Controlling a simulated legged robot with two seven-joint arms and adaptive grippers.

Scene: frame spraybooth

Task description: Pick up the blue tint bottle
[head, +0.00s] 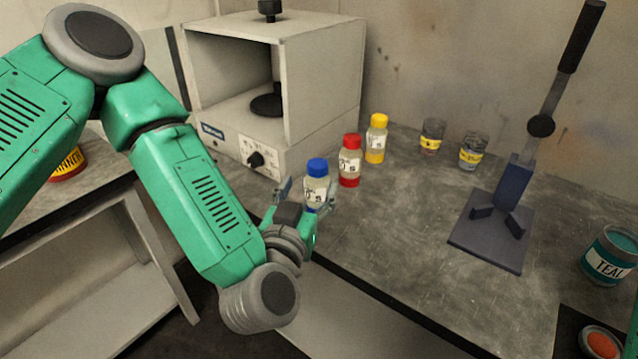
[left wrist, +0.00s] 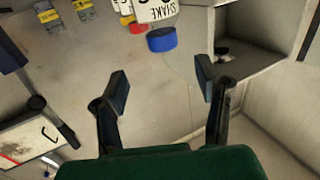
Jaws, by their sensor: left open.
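The blue tint bottle (head: 316,184) has a blue cap and a white label and stands upright on the grey bench. My left gripper (head: 308,192) is at the bottle in the head view, with a finger showing on each side of it. In the left wrist view, the blue cap (left wrist: 161,39) and part of the label show beyond the fingertips of my left gripper (left wrist: 163,82). The gripper is open, with nothing between its fingers there. The bottle's lower part is partly hidden by my gripper in the head view. My right gripper is not in view.
A red-capped bottle (head: 349,160) and a yellow-capped bottle (head: 376,139) stand behind it to the right. A white booth (head: 320,90) rises behind. Two jars (head: 472,152), a lever press (head: 515,205) and a teal can (head: 610,256) stand farther right. The bench middle is clear.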

